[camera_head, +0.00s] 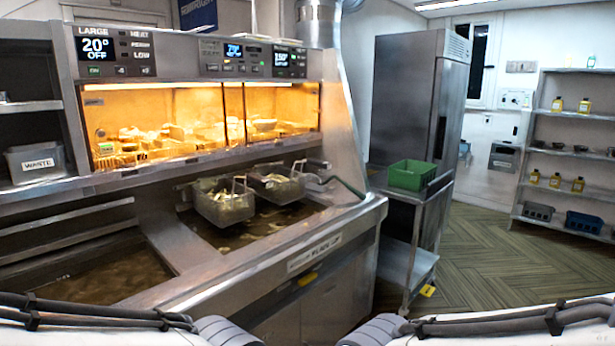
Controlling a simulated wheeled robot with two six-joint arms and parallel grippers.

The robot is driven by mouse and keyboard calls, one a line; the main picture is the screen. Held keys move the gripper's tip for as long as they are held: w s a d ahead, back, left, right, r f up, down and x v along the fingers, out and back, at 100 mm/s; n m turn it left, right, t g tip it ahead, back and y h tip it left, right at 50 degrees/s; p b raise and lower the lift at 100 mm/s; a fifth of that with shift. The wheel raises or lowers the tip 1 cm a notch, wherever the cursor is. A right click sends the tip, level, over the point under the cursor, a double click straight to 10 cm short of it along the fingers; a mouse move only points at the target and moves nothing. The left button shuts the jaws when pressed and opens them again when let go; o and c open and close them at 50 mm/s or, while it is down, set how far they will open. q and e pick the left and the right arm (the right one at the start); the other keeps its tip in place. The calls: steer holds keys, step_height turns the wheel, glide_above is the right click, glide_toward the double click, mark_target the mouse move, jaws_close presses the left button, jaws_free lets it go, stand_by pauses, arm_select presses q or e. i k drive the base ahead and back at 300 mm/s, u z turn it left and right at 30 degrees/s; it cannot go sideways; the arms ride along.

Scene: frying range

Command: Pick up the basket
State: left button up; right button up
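A wire fry basket (225,207) with food in it hangs over the dark oil vat of the frying range. A second wire basket (278,188) with food sits just right of and behind it. Each has a thin upright metal handle part. A green plastic basket (412,174) stands on the steel cart right of the fryer; its inside looks empty. My two arms cross the bottom edge of the view, well short of all the baskets. Neither gripper shows; both arms run out of the frame at the bottom.
The fryer's steel front edge (300,254) lies between my arms and the vats. A heated glass cabinet (200,122) with fried food is above. The steel cart (408,262) stands beside the fryer. Open floor (510,265) is at right, before shelves (570,140) with bottles.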

mark_target(290, 186)
steer(key=z, duration=0.25)
steer(key=k, duration=0.35)
steer(key=z, duration=1.2)
steer(key=i, duration=2)
steer(key=u, duration=0.4)
steer(key=i, duration=1)
steer(key=u, duration=1.7)
steer(key=i, duration=0.95)
steer(key=z, duration=1.1)
steer(key=k, duration=0.15)
steer(key=z, duration=0.2)
